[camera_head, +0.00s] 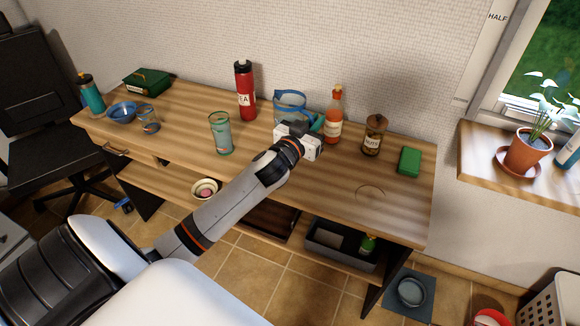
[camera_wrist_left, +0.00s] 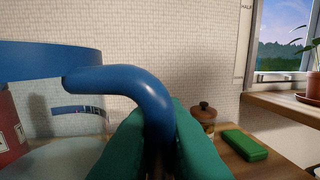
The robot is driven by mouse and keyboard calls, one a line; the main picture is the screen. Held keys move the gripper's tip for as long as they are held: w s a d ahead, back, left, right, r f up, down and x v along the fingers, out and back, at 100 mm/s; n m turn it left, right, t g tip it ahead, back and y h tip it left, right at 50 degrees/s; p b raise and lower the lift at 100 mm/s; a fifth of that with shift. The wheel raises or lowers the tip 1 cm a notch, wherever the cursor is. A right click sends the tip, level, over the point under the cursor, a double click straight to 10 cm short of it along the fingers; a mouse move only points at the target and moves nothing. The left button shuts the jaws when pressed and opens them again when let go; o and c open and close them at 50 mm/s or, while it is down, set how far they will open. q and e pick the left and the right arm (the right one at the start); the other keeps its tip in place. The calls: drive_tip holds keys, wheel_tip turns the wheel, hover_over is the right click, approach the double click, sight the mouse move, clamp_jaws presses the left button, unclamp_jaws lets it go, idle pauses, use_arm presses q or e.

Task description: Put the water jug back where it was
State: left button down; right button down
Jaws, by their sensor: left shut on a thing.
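The water jug (camera_head: 290,96) is clear with a blue rim and stands upright at the back of the desk, behind my left gripper (camera_head: 316,128). In the left wrist view its blue rim (camera_wrist_left: 35,60) fills the left side. Its blue handle (camera_wrist_left: 125,85) runs down between the green fingers of my left gripper (camera_wrist_left: 155,145), which are shut on it. The jug's base is hidden, so I cannot tell whether it touches the desk. A faint round outline (camera_head: 370,193) marks the bare desk at the front right. My right gripper is not in view.
On the wooden desk (camera_head: 330,185), an orange bottle (camera_head: 333,120) and a brown lidded jar (camera_head: 373,137) stand right of the jug, then a green block (camera_head: 409,160). A red tea flask (camera_head: 245,92) and a glass (camera_head: 221,135) stand left. The right front is clear.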

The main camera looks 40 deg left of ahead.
use_arm(q)
wheel_tip(320, 180, down, 10)
drive_tip(key=b, duration=0.1)
drive_tip(key=shift+w+a+r, duration=0.2)
drive_tip(key=shift+w+r, duration=0.05)
drive_tip(key=shift+w, duration=0.1)
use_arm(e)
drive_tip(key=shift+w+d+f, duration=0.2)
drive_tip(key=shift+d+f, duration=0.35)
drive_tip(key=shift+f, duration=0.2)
use_arm(q)
drive_tip(key=c, duration=1.5)
unclamp_jaws()
drive_tip(key=shift+f+b, duration=0.1)
drive_tip(key=shift+b, duration=0.2)
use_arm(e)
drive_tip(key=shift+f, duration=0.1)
